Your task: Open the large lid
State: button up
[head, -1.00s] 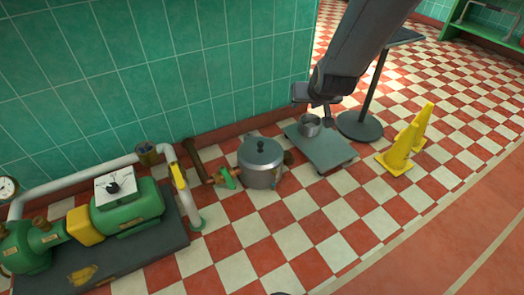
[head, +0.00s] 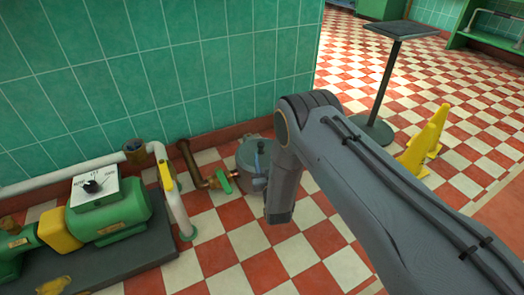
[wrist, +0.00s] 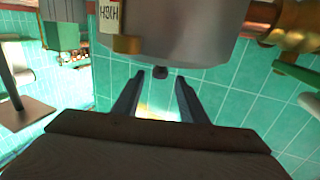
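The large grey metal pot (head: 247,178) stands on the checkered floor by the tiled wall, partly hidden behind my arm in the head view. Its lid (head: 247,150) looks closed, with a dark upright knob (head: 260,147) on top. In the wrist view the pot (wrist: 185,30) fills the top of the picture, upside down, and the small dark knob (wrist: 160,71) points down from it. My gripper (wrist: 160,76) is open, its two fingers apart. The knob shows between the fingertips; whether it is within their reach is unclear. The fingers are hidden in the head view.
Left of the pot are a brown pipe with a green-handled valve (head: 222,183), a white pipe (head: 178,205) and a green pump (head: 110,212). Yellow cones (head: 425,145) and a dark stand (head: 385,85) are at the right. My arm covers the floor right of the pot.

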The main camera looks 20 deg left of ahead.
aim_at(262, 149)
jog(key=b+x, duration=0.3)
jog(key=x, duration=0.3)
jog(key=shift+w+a+f, duration=0.1)
jog(key=shift+f, duration=0.05)
jog(key=shift+w+a+b, duration=0.4)
jog(key=shift+w+b, duration=0.05)
jog(key=shift+w, duration=0.15)
jog(key=shift+c, duration=0.5)
grip_shut()
